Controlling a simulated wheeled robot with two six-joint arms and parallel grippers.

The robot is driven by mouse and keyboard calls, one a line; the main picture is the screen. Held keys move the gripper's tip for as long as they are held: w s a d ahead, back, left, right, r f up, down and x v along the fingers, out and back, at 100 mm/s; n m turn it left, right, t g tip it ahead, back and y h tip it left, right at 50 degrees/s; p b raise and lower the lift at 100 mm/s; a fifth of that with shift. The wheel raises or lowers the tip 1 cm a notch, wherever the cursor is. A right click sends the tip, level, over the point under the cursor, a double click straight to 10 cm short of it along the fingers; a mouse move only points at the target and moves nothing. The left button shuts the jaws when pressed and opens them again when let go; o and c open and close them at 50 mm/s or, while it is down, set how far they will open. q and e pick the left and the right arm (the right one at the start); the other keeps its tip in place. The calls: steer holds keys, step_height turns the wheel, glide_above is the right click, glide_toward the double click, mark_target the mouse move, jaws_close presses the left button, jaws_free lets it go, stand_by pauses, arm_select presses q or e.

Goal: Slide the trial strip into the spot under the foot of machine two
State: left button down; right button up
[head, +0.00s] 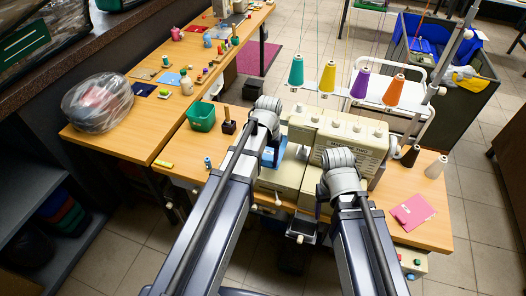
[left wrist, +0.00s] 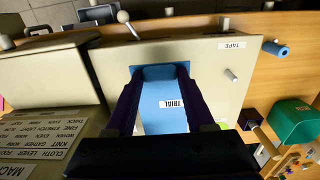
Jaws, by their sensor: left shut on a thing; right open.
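The trial strip (left wrist: 165,108) is light blue with a white "TRIAL" label. My left gripper (left wrist: 160,70) is shut on it, its dark fingers along both sides, over the machine's cream bed. My right gripper (head: 322,196) is open and empty in front of the machine.
A ball-ended lever (left wrist: 123,17) and a "TAPE" label (left wrist: 232,45) are near the strip. A green bin (head: 201,116) stands left of the machine. Thread cones (head: 328,78) stand behind it. A pink packet (head: 412,212) lies at the right.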

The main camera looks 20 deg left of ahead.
mark_target(286, 180)
arm_select(q)
steer(key=shift+s+d+r, duration=0.1)
steer(key=shift+f, duration=0.25)
step_height(286, 180, down, 5)
steer(key=b, duration=0.5)
steer(key=shift+d, duration=0.1)
stand_by(0.5)
steer(key=shift+d+f+b, duration=0.15)
steer(key=shift+d+b, duration=0.2)
steer(key=shift+d, duration=2.05)
steer(key=shift+s+d, duration=0.1)
steer(key=shift+d, duration=0.85)
